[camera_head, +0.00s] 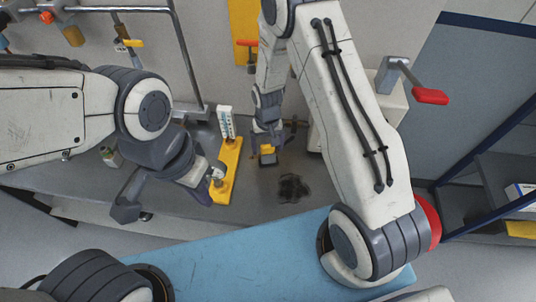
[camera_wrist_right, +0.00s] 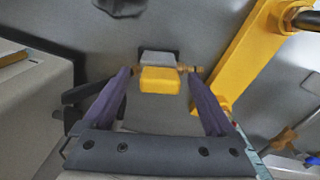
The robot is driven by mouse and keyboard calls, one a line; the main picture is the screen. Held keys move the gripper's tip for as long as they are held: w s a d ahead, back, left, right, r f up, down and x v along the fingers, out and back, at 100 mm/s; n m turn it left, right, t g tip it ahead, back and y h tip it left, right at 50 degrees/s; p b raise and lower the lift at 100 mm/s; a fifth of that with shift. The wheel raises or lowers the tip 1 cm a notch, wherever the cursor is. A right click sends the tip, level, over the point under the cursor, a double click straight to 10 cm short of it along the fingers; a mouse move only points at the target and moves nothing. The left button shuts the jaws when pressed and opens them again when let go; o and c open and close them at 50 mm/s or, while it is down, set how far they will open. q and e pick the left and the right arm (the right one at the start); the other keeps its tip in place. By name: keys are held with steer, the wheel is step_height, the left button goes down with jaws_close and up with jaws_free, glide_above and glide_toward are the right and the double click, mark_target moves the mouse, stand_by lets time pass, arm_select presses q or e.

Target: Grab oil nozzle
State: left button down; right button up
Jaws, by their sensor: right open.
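The oil nozzle appears to be the small yellow-and-grey block with a brass tip (camera_wrist_right: 160,80) in the right wrist view, lying on the grey bench. It also shows small in the head view (camera_head: 267,158). My right gripper (camera_wrist_right: 159,92) is open, with one finger on each side of the block. The brass tip points right, close to one fingertip; I cannot tell if they touch. In the head view my right gripper (camera_head: 268,137) reaches down over the block. My left gripper (camera_head: 208,186) is beside the yellow bracket; its jaws are not clear.
A yellow bracket (camera_head: 229,165) with a white gauge (camera_head: 226,122) stands left of the block. A dark lump (camera_head: 293,187) lies on the bench (camera_head: 258,205) in front. A pale machine with a red handle (camera_head: 430,96) is at the right. A metal rail (camera_head: 187,65) rises behind.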

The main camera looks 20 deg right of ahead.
jaws_close()
